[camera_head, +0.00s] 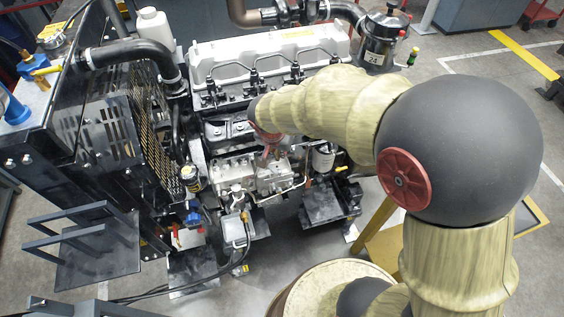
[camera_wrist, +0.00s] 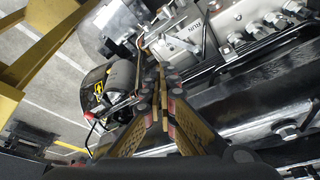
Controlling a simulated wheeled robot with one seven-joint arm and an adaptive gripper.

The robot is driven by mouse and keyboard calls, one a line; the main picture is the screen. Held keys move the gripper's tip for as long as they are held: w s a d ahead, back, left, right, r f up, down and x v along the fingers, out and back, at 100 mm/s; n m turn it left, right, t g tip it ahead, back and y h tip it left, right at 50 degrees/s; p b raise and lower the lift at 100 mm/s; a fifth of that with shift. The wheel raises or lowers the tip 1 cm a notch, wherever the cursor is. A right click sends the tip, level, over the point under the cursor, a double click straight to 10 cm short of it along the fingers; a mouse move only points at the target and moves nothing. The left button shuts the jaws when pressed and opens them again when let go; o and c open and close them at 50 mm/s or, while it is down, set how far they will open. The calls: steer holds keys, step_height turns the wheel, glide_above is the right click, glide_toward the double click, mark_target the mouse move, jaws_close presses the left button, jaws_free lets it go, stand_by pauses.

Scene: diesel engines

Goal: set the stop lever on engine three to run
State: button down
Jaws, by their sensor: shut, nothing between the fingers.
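The engine (camera_head: 268,55) stands in the middle of the head view, with a pale ribbed cover on top. On its near side is a silver pump housing (camera_head: 272,180), which also shows at the top of the wrist view (camera_wrist: 205,45). A plate marked RUN (camera_wrist: 195,27) is on it, upside down in that view. My gripper (camera_head: 271,152) is over the pump area; in the wrist view my gripper (camera_wrist: 162,76) is shut and empty, its fingertips just below the housing in the picture. I cannot clearly make out the stop lever or its position; the fingers may hide part of it.
Metal pipes and fittings crowd the pump. A radiator guard (camera_head: 150,125) stands left, a numbered canister (camera_head: 382,40) at back right. A yellow frame (camera_head: 385,235) is right of the engine.

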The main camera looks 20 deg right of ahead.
mark_target(271, 166)
steer(key=b+x, duration=0.3)
steer(key=x, duration=0.7)
